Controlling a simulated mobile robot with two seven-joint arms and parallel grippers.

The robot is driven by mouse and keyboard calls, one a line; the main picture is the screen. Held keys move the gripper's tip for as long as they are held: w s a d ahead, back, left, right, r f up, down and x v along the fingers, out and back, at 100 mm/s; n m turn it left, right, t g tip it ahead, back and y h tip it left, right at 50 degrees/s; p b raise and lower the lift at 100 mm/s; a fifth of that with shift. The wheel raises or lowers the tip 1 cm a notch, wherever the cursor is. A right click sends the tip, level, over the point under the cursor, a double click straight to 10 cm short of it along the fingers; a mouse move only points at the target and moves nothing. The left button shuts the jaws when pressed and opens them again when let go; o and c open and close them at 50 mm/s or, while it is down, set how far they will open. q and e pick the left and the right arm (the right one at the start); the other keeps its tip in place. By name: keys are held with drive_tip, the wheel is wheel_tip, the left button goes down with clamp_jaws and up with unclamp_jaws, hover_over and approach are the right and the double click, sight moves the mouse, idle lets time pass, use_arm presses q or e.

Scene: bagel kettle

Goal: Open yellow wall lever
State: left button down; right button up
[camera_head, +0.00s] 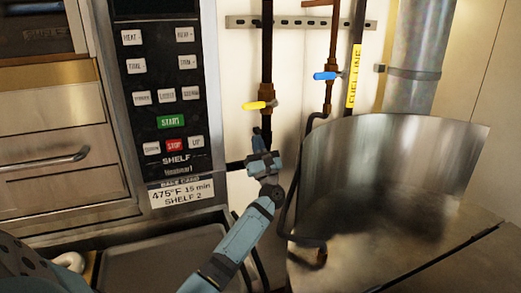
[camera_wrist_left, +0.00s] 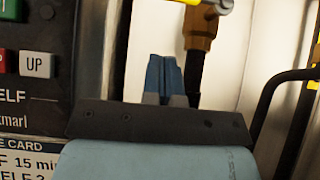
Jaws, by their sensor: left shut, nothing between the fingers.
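The yellow wall lever (camera_head: 254,105) sits on a brass valve on a dark vertical pipe at the wall. It lies crosswise to the pipe and points left. In the left wrist view, part of the yellow lever (camera_wrist_left: 187,2) shows at the top edge, cut off by the frame. My left gripper (camera_head: 258,135) is just below the lever, pointing up, with a small gap between them. Its fingers (camera_wrist_left: 165,75) are shut together with nothing between them. My right gripper is not in view.
A blue lever (camera_head: 325,76) is on another pipe to the right, beside a yellow label (camera_head: 354,86). The oven control panel (camera_head: 160,90) stands close on the left. A large metal kettle (camera_head: 385,165) with dark pipes is on the right. A tray (camera_head: 160,262) lies below.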

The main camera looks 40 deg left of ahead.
sight(261, 105)
use_arm(q)
wheel_tip(261, 105, up, 6)
drive_tip(key=w+a+p, duration=0.1)
drive_tip(key=a+p, duration=0.1)
drive_tip(key=shift+a+r+p, duration=0.15)
drive_tip(key=shift+r+p, duration=0.1)
drive_tip(key=shift+p, duration=0.15)
drive_tip(key=shift+w, duration=0.1)
drive_tip(key=shift+w+m+t, duration=0.1)
drive_tip(key=shift+m+t, duration=0.3)
